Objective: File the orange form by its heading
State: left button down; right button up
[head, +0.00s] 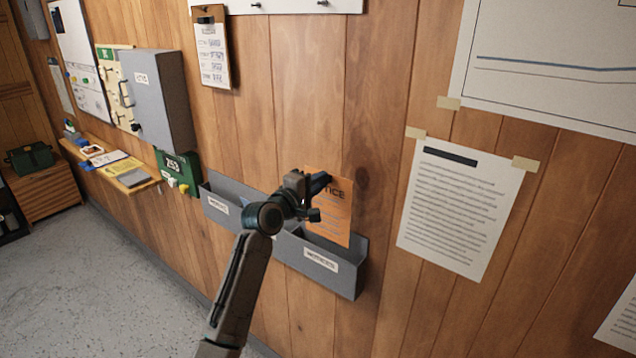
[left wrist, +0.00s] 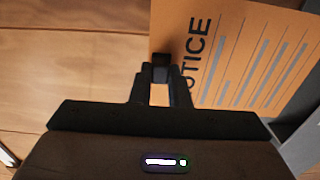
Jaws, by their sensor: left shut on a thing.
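The orange form (head: 335,218) hangs upright in front of the wall, with the end of its heading, "TICE", showing in the head view. In the left wrist view the form (left wrist: 255,55) shows "OTICE" sideways, above grey lines of text. My left gripper (head: 317,186) is shut on the form's edge near the heading. A grey wall pocket (head: 318,262) with a white label too small to read is below the form. I cannot tell whether the form's lower edge is inside it. Another labelled grey pocket (head: 218,207) is to the left; my arm hides the stretch between. My right gripper is out of view.
A clipboard (head: 211,52) hangs above the pockets. A taped text sheet (head: 460,210) is on the wall to the right. A grey cabinet (head: 160,100), a green box (head: 178,170) and a wooden shelf (head: 112,170) are at left. The floor below is clear.

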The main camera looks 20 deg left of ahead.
aim_at(326, 208)
pick_arm(q)
jog(key=shift+f, duration=0.1)
dwell(0.5)
jog(key=shift+f+b, duration=0.45)
jog(key=shift+f, duration=1)
jog(key=shift+f, duration=0.1)
jog(key=shift+f+b, duration=0.65)
jog(key=shift+f, duration=0.75)
jog(key=shift+f+b, duration=0.9)
jog(key=shift+f, duration=0.65)
